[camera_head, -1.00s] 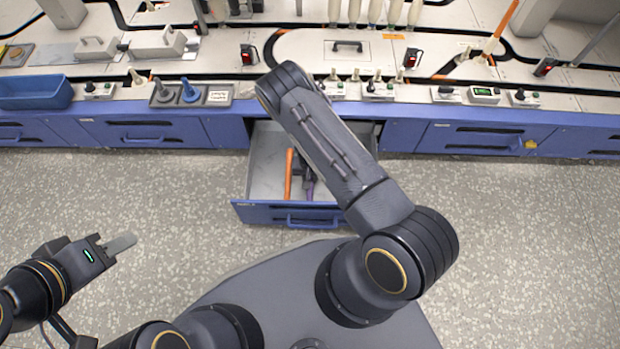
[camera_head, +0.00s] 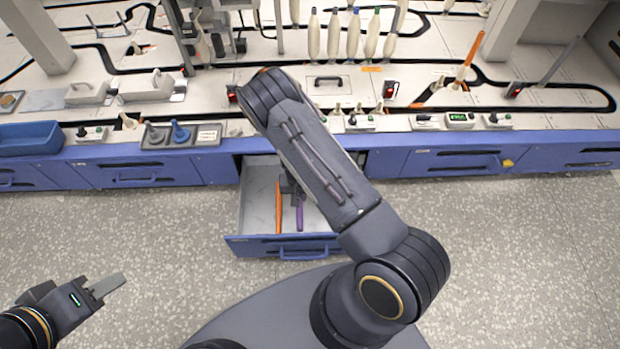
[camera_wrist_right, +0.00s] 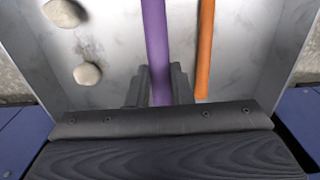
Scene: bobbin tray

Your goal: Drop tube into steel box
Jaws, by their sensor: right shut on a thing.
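A purple tube (camera_head: 299,213) is in the open steel-lined drawer (camera_head: 257,205) under the bench, the only steel box I can make out. My right gripper (camera_wrist_right: 158,82) is shut on this tube, which passes between its fingers in the right wrist view (camera_wrist_right: 157,35). An orange tube (camera_head: 279,207) lies beside it, to its left in the head view and to its right in the wrist view (camera_wrist_right: 204,45). My right forearm hides part of the drawer. I cannot tell whether the purple tube touches the drawer floor. My left gripper (camera_head: 108,287) is over the floor at lower left, away from the tubes; its finger gap is unclear.
Two pale rounded things (camera_wrist_right: 87,74) show at left in the wrist view. The drawer's blue front (camera_head: 285,246) stands out from the bench. On the bench are a blue bin (camera_head: 30,136), a grey tray (camera_head: 180,136) and several pale bobbins (camera_head: 352,35). The speckled floor is clear.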

